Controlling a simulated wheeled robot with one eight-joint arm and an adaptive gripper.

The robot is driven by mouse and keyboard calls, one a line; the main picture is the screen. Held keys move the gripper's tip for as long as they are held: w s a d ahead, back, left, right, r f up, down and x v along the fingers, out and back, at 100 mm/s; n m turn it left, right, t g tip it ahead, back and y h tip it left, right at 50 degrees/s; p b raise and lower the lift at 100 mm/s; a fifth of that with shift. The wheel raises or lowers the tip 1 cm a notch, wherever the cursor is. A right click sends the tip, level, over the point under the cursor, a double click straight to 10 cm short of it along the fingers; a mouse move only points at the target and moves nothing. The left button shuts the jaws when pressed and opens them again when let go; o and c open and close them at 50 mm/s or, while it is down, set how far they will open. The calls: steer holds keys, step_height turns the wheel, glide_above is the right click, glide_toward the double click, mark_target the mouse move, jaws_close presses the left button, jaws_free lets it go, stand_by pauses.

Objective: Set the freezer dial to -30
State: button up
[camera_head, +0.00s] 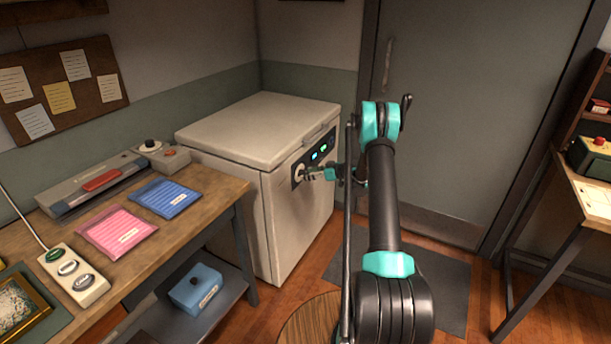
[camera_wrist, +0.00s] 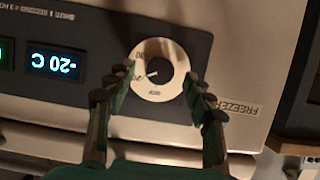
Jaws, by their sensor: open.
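The white chest freezer (camera_head: 262,140) stands in the corner with its lid shut. Its dark control panel (camera_head: 318,153) faces my arm. In the wrist view the freezer dial (camera_wrist: 160,88) is a pale round plate with a dark centre and a small pointer mark. The display (camera_wrist: 53,62) appears upside down there and reads -20 C. My gripper (camera_wrist: 155,95) is open, with one finger on each side of the dial's lower part. It also shows in the head view (camera_head: 309,172), right at the panel. Whether the fingers touch the dial I cannot tell.
A wooden workbench (camera_head: 215,180) with a sealer, pink and blue packets stands left of the freezer. A grey door (camera_head: 470,100) and dark floor mat (camera_head: 445,290) lie to the right. Another table (camera_head: 575,185) stands at far right.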

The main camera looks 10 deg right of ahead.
steer(key=shift+x, duration=1.2)
steer(key=shift+c, duration=0.4)
steer(key=c, duration=1.1)
steer(key=shift+m, duration=0.3)
steer(key=m+g+y, duration=0.1)
steer(key=m, duration=0.1)
steer(key=m+g+y, duration=0.1)
steer(key=m, duration=0.2)
steer(key=m+g+y, duration=0.1)
steer(key=m+y, duration=0.1)
steer(key=shift+w+d+f+m+g, duration=0.1)
steer(key=shift+w+d+m+g, duration=0.05)
steer(key=shift+m+g, duration=0.2)
